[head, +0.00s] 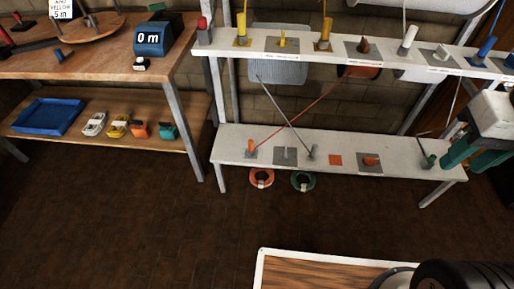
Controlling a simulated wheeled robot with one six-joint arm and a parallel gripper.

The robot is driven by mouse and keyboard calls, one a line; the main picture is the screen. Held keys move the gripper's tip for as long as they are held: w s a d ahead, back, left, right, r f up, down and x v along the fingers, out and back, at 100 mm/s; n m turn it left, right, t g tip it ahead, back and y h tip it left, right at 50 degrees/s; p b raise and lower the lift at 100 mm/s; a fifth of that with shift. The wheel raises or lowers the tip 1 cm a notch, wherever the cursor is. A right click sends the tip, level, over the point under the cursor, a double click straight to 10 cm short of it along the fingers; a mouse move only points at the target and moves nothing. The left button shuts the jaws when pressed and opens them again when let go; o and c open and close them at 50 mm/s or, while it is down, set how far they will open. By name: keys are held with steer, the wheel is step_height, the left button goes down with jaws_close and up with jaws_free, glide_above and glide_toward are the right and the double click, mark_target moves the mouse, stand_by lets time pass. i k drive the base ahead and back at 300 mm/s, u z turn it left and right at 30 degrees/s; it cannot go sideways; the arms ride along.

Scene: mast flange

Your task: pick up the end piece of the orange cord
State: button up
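The orange cord (302,117) runs slantwise from the underside of the upper shelf down to the left end of the lower white shelf.
A grey cord (273,98) crosses the orange one. A dark green peg (428,160) stands close to my gripper. A wood-topped surface (300,268) is in front; brown floor lies between.

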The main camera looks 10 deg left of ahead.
mark_target(251, 150)
steer(key=k, duration=1.15)
steer(key=u, duration=0.8)
steer(key=i, duration=1.25)
steer(key=z, duration=0.8)
steer(key=i, duration=0.3)
steer(key=z, duration=0.4)
